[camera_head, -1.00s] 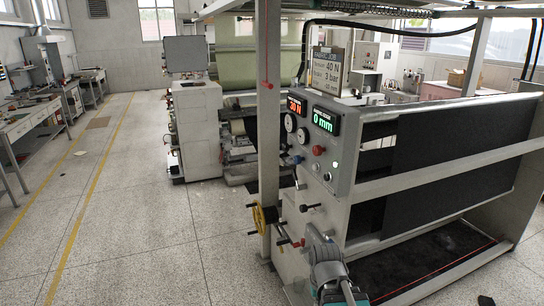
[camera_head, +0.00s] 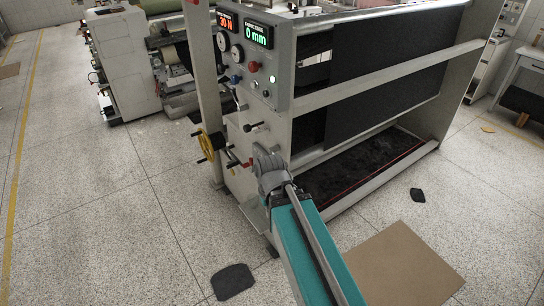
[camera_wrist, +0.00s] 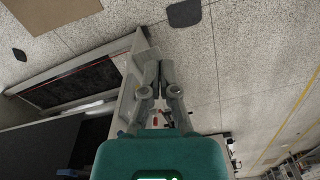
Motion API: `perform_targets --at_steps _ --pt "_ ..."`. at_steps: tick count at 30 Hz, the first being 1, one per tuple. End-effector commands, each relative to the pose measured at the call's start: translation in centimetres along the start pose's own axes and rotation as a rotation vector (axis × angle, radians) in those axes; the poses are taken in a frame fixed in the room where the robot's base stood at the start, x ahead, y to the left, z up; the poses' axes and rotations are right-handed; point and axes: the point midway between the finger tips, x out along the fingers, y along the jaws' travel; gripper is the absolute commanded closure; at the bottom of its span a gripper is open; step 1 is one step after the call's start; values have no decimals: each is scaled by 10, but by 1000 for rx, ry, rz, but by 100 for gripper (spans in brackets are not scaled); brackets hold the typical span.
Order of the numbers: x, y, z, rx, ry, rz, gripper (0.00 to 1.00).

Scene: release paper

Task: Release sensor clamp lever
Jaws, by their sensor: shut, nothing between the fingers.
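The grey machine frame (camera_head: 240,185) carries several small controls on its near end. A black-knobbed lever (camera_head: 254,126) sticks out below the control panel. I cannot tell which one is the sensor clamp lever. My gripper (camera_wrist: 159,66) is shut and empty in the wrist view, its fingers beside the frame edge (camera_wrist: 128,85). A small red part (camera_wrist: 157,121) shows behind the finger bases. In the head view my fingers are not clearly visible, and no contact with a lever can be made out.
A yellow handwheel (camera_head: 211,145) stands left of the levers. The control panel (camera_head: 258,65) above has gauges and lit displays reading 30 N and 0 mm. Dark mats (camera_head: 232,281) and a brown board (camera_head: 405,262) lie on the floor. The floor at left is clear.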

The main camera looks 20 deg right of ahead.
Motion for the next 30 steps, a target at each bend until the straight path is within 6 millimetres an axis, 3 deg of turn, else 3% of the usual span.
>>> perform_targets --at_steps 11,17,30 --pt "15 6 -20 -101 6 57 100" --pt "36 16 -52 -279 3 161 100" --pt "77 37 -143 -793 -93 461 100"
